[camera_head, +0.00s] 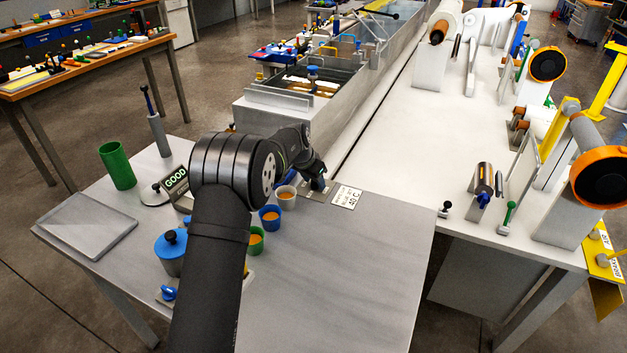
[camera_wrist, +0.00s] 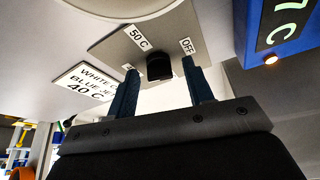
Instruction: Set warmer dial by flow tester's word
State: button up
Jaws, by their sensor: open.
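The warmer dial's black knob (camera_wrist: 159,67) sits on a grey plate (camera_wrist: 110,48) with labels "50 C" and "OFF"; a third label is mostly hidden behind a finger. My gripper (camera_wrist: 160,70) is open, one fingertip on each side of the knob; contact cannot be told. No pointer mark on the knob is readable. In the head view my gripper (camera_head: 318,182) is over the plate (camera_head: 313,196), hiding the knob. The flow tester's sign (camera_head: 176,180) reads "GOOD". A card (camera_head: 347,197) beside the plate shows "40 C"; the wrist view shows "WHITE", "BLUE" and "40 C" on it (camera_wrist: 88,82).
A blue box (camera_wrist: 300,42) with a green readout ending "7 C" and a lit orange lamp is close right of my gripper. White (camera_head: 286,200), blue (camera_head: 269,220) and green (camera_head: 257,243) cups with orange contents stand left of the plate.

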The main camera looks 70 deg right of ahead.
jog(key=c, duration=1)
jog(key=shift+n, duration=0.4)
jog(key=n, duration=0.1)
jog(key=n+t, duration=0.1)
jog(key=n, duration=0.1)
jog(key=n+t, duration=0.1)
jog(key=shift+s+n, duration=0.25)
jog(key=shift+n, duration=0.15)
jog(key=n+t, duration=0.1)
jog(key=n, duration=0.1)
jog(key=n+t, duration=0.1)
jog(key=n, duration=0.2)
jog(key=shift+s+d+y, duration=0.1)
jog(key=shift+d+y, duration=0.05)
jog(key=shift+y, duration=0.25)
jog(key=n+y, duration=0.1)
jog(key=n, duration=0.2)
jog(key=n+t, duration=0.1)
jog(key=n, duration=0.1)
jog(key=shift+d+n+y, duration=0.15)
jog(key=shift+n+y, duration=0.25)
jog(key=n, duration=0.2)
jog(key=n+y, duration=0.1)
jog(key=n, duration=0.1)
jog(key=shift+d+t+y, duration=0.1)
jog(key=shift+t+y, duration=0.2)
jog(key=shift+t, duration=0.1)
jog(key=shift+n, duration=0.3)
